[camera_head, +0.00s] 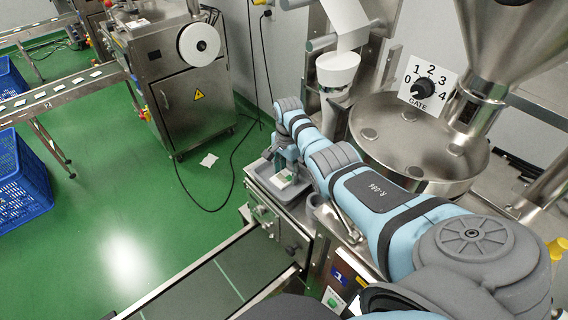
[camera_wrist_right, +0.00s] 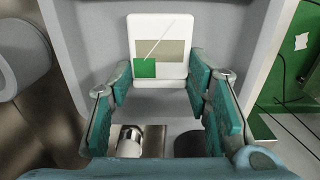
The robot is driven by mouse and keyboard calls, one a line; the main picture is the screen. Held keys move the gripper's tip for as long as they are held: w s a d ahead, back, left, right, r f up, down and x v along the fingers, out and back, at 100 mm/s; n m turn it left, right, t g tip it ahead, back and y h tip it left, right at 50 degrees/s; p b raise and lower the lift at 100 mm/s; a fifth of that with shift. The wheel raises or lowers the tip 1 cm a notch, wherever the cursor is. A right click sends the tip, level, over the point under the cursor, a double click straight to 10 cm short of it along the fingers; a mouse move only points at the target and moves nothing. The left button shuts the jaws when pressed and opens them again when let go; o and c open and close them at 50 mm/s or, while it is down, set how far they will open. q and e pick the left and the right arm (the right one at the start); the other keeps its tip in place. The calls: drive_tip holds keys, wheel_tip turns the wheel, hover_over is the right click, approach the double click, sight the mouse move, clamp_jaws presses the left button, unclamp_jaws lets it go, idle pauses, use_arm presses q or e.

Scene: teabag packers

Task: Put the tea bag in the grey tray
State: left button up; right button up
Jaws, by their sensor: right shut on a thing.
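The tea bag (camera_wrist_right: 160,30) is a white square with a green and beige label, shown in the wrist view between the tips of my right gripper (camera_wrist_right: 159,77). My right gripper is shut on it. In the head view the right gripper (camera_head: 285,165) points down over the grey tray (camera_head: 291,199), and the tea bag (camera_head: 282,181) shows white and green below it. Grey tray walls (camera_wrist_right: 73,40) surround the bag in the wrist view. I cannot tell whether the bag touches the tray floor. My left gripper is not in view.
The tray sits on a steel machine beside a dark conveyor (camera_head: 205,283). A round steel hopper bowl (camera_head: 410,140) stands close to my right arm. A white packet (camera_head: 209,160) lies on the green floor. Blue crates (camera_head: 22,170) stand at the far left.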

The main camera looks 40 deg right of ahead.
sight(287, 175)
drive_tip(key=o, duration=0.6)
drive_tip(key=shift+f, duration=0.1)
drive_tip(key=shift+o, duration=0.2)
drive_tip(key=shift+w+r+p, duration=0.1)
drive_tip(key=shift+r+p, duration=0.2)
drive_tip(key=shift+r, duration=0.2)
wheel_tip(287, 175, up, 11)
drive_tip(key=shift+r, duration=0.2)
